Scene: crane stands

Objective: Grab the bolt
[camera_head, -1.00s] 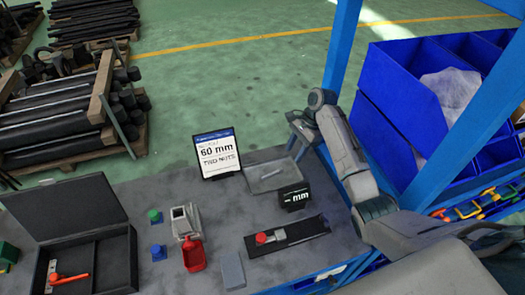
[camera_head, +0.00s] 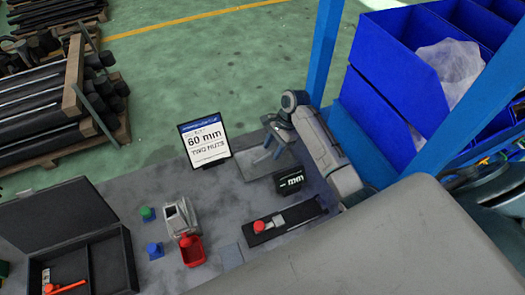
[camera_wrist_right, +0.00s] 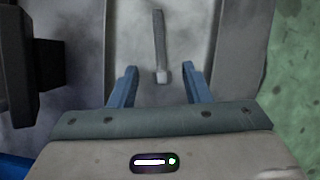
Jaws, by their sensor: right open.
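The bolt (camera_wrist_right: 159,38) is a thin grey rod with a wider, paler end nearest me. It lies lengthwise in a shallow grey tray (camera_wrist_right: 228,50), which is also in the head view (camera_head: 250,167) at the back right of the bench. My right gripper (camera_wrist_right: 160,70) is open, with one blue finger on each side of the bolt's near end and clear gaps between. In the head view my right gripper (camera_head: 273,146) points down over the tray and partly hides it. How high the fingertips are is hard to tell. My left gripper is not in view.
A sign reading 60 mm, two nuts (camera_head: 205,142) stands left of the tray. A small black display (camera_head: 288,181) stands close in front. Nearer are a black board with a red piece (camera_head: 290,219), a red bin (camera_head: 192,252) and an open black case (camera_head: 110,258).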

